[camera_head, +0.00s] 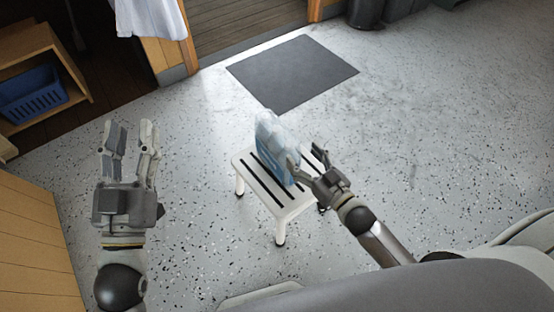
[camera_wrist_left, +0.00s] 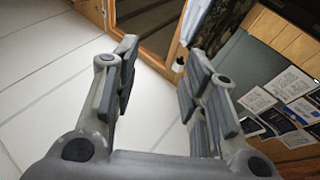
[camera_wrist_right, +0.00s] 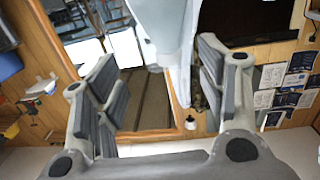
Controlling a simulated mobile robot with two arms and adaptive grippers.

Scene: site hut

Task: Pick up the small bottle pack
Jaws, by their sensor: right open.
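The small bottle pack (camera_head: 270,142), pale blue and see-through, stands upright on a white step stool (camera_head: 246,176) with dark strips. My right gripper (camera_head: 306,158) is open at the pack's right side, its fingers pointing at it. One finger overlaps the pack's right edge in the head view. My left gripper (camera_head: 132,128) is open and empty, raised well left of the stool. The left wrist view also shows its fingers (camera_wrist_left: 160,80) apart with nothing between them.
A dark mat (camera_head: 292,72) lies on the speckled floor behind the stool. A wooden shelf with a blue basket (camera_head: 32,95) stands at far left. A wooden panel (camera_head: 38,250) is at lower left. The floor right of the stool is clear.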

